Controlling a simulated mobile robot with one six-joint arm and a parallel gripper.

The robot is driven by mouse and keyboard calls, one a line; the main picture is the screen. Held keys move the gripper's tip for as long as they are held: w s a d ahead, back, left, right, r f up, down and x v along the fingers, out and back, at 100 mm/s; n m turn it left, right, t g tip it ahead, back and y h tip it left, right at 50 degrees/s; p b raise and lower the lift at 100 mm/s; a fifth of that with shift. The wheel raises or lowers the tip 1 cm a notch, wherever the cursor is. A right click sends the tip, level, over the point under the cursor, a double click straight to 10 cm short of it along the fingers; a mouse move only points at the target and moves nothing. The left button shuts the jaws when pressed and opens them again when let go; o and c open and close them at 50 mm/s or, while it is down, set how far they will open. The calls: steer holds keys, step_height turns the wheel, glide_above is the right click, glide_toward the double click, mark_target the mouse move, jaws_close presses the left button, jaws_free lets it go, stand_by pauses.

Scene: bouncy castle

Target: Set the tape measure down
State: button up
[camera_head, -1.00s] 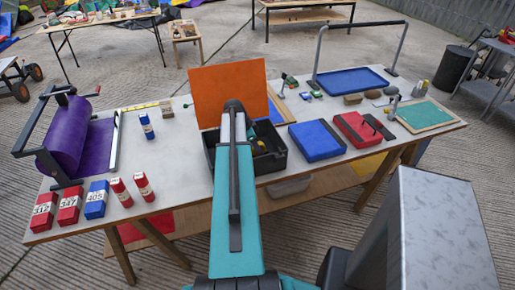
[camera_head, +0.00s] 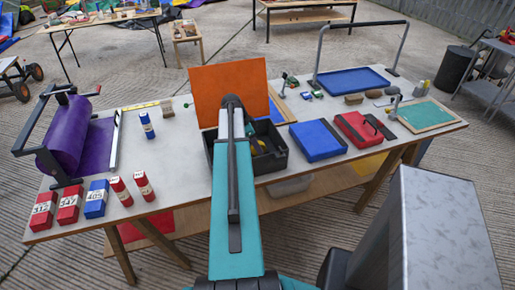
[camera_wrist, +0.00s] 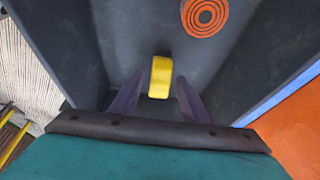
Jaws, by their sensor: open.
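A yellow block with dark ends, apparently the tape measure (camera_wrist: 160,77), shows in the wrist view inside a dark box. My gripper (camera_wrist: 159,93) points into the box, its two dark fingers apart on either side of the tape measure. Gaps show beside it, so it does not look clamped. I cannot tell whether it touches the box floor. In the head view the black box (camera_head: 277,162) stands at the table's middle with its orange lid (camera_head: 212,92) raised. My arm hides part of the box and my gripper there.
A blue case (camera_head: 317,140) and a red case (camera_head: 356,127) lie right of the box. A purple roll (camera_head: 67,135) and several red and blue blocks stand at the left.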

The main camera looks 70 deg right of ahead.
steer(key=b+v, duration=0.2)
steer(key=v, duration=0.7)
steer(key=shift+r, duration=0.4)
steer(key=shift+a, duration=0.15)
stand_by(0.4)
